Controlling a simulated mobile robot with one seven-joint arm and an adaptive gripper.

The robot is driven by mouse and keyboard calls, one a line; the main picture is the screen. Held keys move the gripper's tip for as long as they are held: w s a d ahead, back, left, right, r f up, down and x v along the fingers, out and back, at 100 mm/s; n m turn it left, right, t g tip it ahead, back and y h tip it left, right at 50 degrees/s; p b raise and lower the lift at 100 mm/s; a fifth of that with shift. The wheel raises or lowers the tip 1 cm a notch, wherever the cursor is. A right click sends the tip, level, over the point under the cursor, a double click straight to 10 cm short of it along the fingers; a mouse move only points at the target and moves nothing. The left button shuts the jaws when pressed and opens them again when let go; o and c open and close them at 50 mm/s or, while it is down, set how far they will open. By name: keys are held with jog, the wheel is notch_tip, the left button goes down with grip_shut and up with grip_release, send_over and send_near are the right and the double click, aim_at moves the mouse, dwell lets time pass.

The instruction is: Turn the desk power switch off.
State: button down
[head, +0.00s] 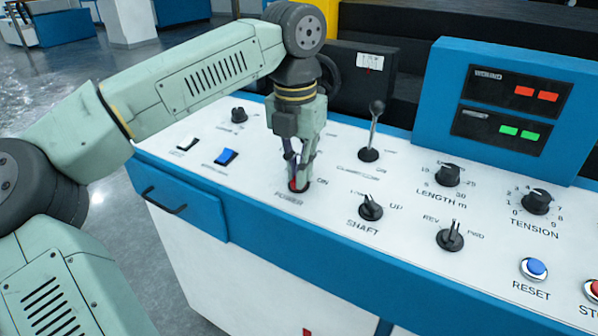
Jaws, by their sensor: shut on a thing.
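The shaft knob (370,208) and a tall clutch-like lever (372,130) stand close on the right. White (188,144) and blue (227,157) rockers are on the left. A blue display housing (505,110) rises at the back right.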

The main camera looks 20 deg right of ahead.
jog(key=n, duration=0.3)
jog(key=n+b, duration=0.1)
jog(key=shift+a+f, duration=0.15)
jog(key=shift+f, duration=0.1)
jog(key=shift+n+g+h+b, duration=0.35)
jog(key=shift+n+h, duration=0.15)
jog(key=shift+n, duration=1.7)
jog(key=shift+a, duration=0.1)
jog(key=c, duration=1.7)
grip_release()
